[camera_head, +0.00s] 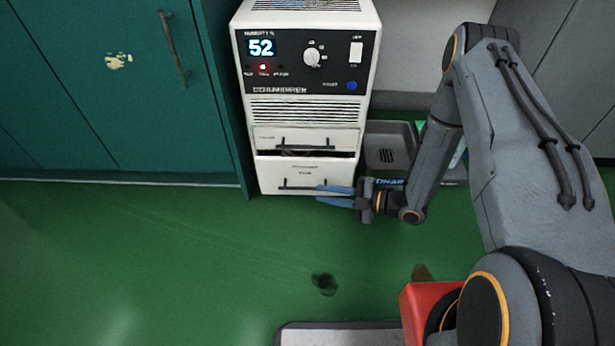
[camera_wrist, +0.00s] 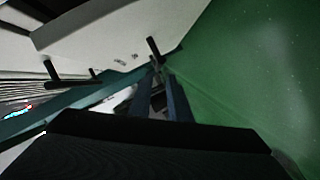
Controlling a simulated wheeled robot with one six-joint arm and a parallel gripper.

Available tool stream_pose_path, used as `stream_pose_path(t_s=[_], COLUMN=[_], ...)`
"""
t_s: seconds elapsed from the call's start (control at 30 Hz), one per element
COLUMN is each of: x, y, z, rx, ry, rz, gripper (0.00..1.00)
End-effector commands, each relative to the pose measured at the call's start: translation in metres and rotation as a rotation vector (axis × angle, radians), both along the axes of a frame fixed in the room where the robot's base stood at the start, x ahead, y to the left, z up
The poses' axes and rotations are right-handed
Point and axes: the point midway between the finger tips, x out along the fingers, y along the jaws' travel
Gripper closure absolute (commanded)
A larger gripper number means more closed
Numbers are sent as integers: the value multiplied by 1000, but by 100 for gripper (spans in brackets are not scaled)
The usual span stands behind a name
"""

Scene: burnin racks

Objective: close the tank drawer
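A white dehumidifier (camera_head: 305,60) with a lit "52" stands against the wall in the head view. Its lower drawer (camera_head: 300,173), apparently the tank drawer, sits slightly out, with a dark gap along its top edge. A dark bar handle (camera_head: 297,187) crosses its front. The drawer above (camera_head: 280,134) has a similar handle. My gripper (camera_head: 320,194) is at the lower right of the tank drawer, its two blue fingers apart and pointing left near the handle's right end. Contact cannot be told. White panelling (camera_wrist: 110,35) and the fingers (camera_wrist: 160,80) show in the wrist view.
A teal cabinet (camera_head: 110,90) stands left of the dehumidifier. A grey bin (camera_head: 390,143) stands on the floor just right of it, behind my gripper. The green floor (camera_head: 150,260) in front is mostly open, with a dark spot (camera_head: 324,283).

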Motion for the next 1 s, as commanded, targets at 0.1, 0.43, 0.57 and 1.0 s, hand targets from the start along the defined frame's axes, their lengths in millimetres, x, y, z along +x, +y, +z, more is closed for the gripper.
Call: stream_pose_path(t_s=[0.1, 0.43, 0.57, 1.0], x=[0, 18, 25, 29], y=[0, 29, 45, 60], z=[-1, -13, -16, -17], rx=[3, 4, 3, 3], ry=[-1, -1, -2, -1], rz=[-2, -17, -17, -16], gripper=[83, 83, 83, 83])
